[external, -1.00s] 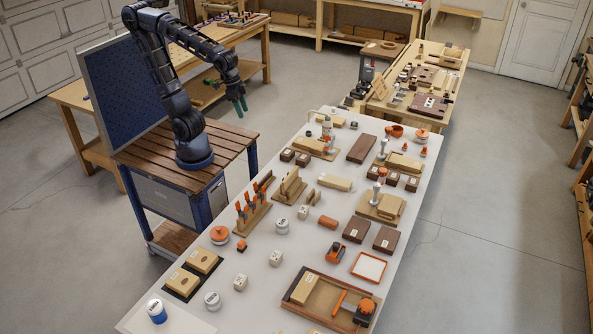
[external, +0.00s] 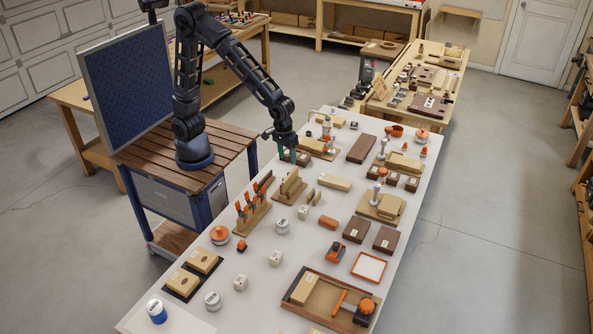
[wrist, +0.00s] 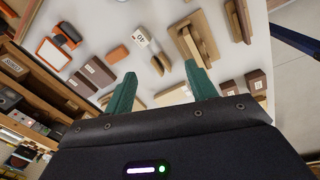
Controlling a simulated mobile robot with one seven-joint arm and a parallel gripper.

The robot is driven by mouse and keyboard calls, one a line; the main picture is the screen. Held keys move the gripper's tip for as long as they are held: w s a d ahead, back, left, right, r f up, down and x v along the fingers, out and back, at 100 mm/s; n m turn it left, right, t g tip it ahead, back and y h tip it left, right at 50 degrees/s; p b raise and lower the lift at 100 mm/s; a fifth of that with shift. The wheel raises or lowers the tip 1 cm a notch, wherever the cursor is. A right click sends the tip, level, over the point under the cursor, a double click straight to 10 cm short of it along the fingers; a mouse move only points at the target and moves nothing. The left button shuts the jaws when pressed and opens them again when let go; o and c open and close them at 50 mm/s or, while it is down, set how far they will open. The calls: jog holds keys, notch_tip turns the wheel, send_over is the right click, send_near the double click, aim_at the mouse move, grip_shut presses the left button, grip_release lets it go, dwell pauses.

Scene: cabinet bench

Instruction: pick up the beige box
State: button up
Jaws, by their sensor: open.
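Several beige boxes are in view, and I cannot tell for sure which one is meant. A long beige box (external: 335,183) lies flat near the middle of the bench. Two more labelled beige boxes lie on a dark tray at the near left, and another beige box (external: 303,288) lies in a wooden tray at the front. My gripper (external: 287,154) is open and empty above the bench's left edge, near small dark brown boxes. In the wrist view, its green fingers (wrist: 162,90) are apart, with a beige block (wrist: 174,95) showing between them, partly hidden by my gripper's body.
Wooden stands (external: 290,186) and an orange-handled tool rack (external: 252,207) stand close to my gripper's near side. Small boxes and jars crowd the bench (external: 237,308).

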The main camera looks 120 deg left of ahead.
aim_at(304, 209)
jog(key=w+f+n, duration=0.1)
jog(key=w+f, duration=0.1)
jog(key=f, duration=0.4)
jog(key=w+d+f+n, duration=0.1)
jog(key=w+f+n, duration=0.1)
jog(key=f, duration=0.5)
jog(key=w+f+n+g, duration=0.1)
jog(key=w+f+n, duration=0.1)
jog(key=w+f, duration=0.2)
jog(key=shift+w+d+f, duration=0.1)
jog(key=shift+d+f, duration=0.05)
jog(key=shift+f, duration=0.7)
jog(key=shift+d+f, duration=0.15)
jog(key=shift+f, duration=0.65)
jog(key=shift+w+d+f, duration=0.1)
jog(key=shift+w+f, duration=0.1)
jog(key=shift+f, duration=1.1)
jog(key=shift+w+d+f, duration=0.1)
jog(key=shift+w+f, duration=0.1)
jog(key=shift+f, duration=1.05)
jog(key=shift+c, duration=0.3)
jog(key=c, duration=1)
